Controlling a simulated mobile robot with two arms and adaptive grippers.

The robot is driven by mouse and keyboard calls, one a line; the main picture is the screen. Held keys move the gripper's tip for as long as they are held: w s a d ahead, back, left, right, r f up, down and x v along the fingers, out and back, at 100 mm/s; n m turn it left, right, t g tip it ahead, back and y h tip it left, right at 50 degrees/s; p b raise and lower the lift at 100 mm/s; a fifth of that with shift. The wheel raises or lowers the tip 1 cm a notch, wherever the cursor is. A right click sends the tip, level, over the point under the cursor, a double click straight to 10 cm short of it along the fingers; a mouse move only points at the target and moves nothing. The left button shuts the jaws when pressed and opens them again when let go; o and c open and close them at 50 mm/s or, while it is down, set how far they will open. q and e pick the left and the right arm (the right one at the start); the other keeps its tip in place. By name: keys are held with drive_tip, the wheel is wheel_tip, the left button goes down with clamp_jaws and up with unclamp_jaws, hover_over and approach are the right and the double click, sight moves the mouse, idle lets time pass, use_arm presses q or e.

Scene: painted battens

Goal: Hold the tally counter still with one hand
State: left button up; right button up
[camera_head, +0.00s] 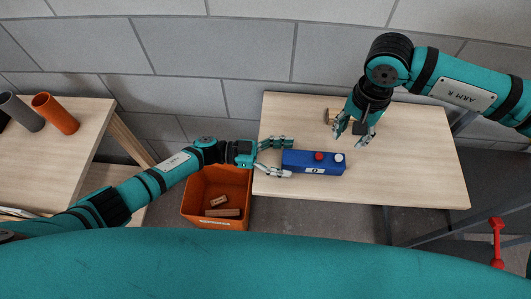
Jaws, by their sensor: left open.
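The tally counter (300,158) is a blue box with a red button, a white knob and a small white display on its front. It lies on the right-hand wooden table (420,180), near the table's left part. My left gripper (289,158) is open at the counter's left end, one finger on the far side and one on the near side. I cannot tell whether they touch it. My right gripper (350,140) hangs above the table behind the counter, fingers spread and apart from it.
A small wooden piece (331,116) lies partly hidden behind my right gripper. An orange bin (188,205) with wooden blocks stands left of the table. Another table (65,160) at left holds a grey tube (22,112) and an orange tube (55,114). The table's right side is clear.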

use_arm(q)
drive_tip(key=shift+d, duration=0.9)
drive_tip(key=c, duration=1.4)
use_arm(e)
clamp_jaws()
